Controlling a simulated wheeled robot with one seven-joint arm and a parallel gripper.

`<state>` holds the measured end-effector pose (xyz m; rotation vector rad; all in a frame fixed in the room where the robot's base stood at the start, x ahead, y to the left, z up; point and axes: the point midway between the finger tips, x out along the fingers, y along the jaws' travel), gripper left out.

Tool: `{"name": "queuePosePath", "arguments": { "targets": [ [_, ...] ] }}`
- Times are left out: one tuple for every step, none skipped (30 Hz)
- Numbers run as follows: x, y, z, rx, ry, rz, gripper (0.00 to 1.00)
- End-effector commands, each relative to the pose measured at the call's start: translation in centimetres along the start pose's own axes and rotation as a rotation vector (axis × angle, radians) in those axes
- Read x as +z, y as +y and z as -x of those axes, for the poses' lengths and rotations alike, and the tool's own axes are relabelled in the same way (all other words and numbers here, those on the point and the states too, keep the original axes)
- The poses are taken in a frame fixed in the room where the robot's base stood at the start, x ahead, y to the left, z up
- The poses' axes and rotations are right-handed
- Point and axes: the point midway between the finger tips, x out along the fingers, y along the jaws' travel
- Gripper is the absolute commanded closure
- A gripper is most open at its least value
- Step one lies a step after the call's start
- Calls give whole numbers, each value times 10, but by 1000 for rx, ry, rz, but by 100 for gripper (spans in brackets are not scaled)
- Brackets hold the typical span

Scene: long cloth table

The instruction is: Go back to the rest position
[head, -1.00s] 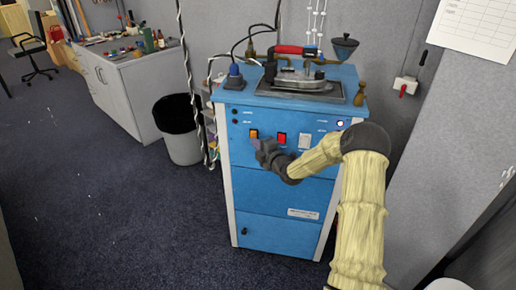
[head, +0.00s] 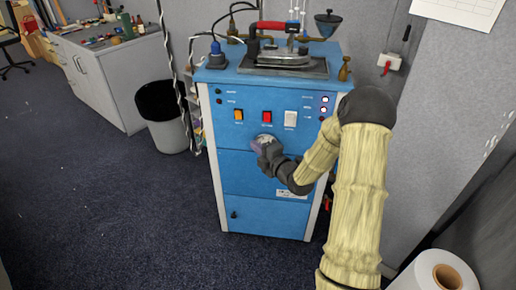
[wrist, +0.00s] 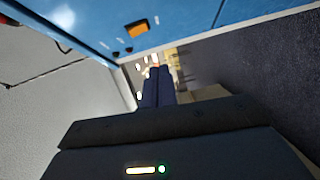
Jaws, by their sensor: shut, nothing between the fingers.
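My gripper (head: 266,148) is in front of the blue steam station (head: 265,178), below its row of switches. The fingers look shut with nothing held, and they also show in the wrist view (wrist: 156,85). My arm reaches in from the lower right of the head view. The orange switch (head: 238,115), the red switch (head: 267,117) and the white switch (head: 291,118) on the blue front are all uncovered. I cannot tell whether the gripper touches the front panel.
An iron with a red handle (head: 288,27) sits on top of the station. A black-lined bin (head: 163,120) and a grey workbench (head: 110,80) stand to the left. A paper roll (head: 446,277) is at lower right. The carpet at left is clear.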

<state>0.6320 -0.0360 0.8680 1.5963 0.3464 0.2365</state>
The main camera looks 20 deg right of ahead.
Motion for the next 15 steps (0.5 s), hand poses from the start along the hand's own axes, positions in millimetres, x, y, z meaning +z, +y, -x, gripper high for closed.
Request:
{"name": "queuePosePath", "arguments": {
  "targets": [
    [0,0,1,0,1,0,100],
    [-1,0,1,0,2,0,100],
    [-1,0,0,0,2,0,100],
    [-1,0,0,0,2,0,100],
    [0,0,0,0,1,0,100],
    [1,0,1,0,-1,0,100],
    [2,0,2,0,-4,0,100],
    [3,0,2,1,-6,0,100],
    [5,0,3,1,-9,0,100],
    [6,0,3,1,-10,0,100],
    [7,0,4,1,-12,-1,100],
    [7,0,4,1,-12,-1,100],
    [7,0,4,-1,-13,-2,100],
    [6,0,4,-5,-13,-5,100],
    [5,0,3,-15,-13,-12,100]
  ]
}}
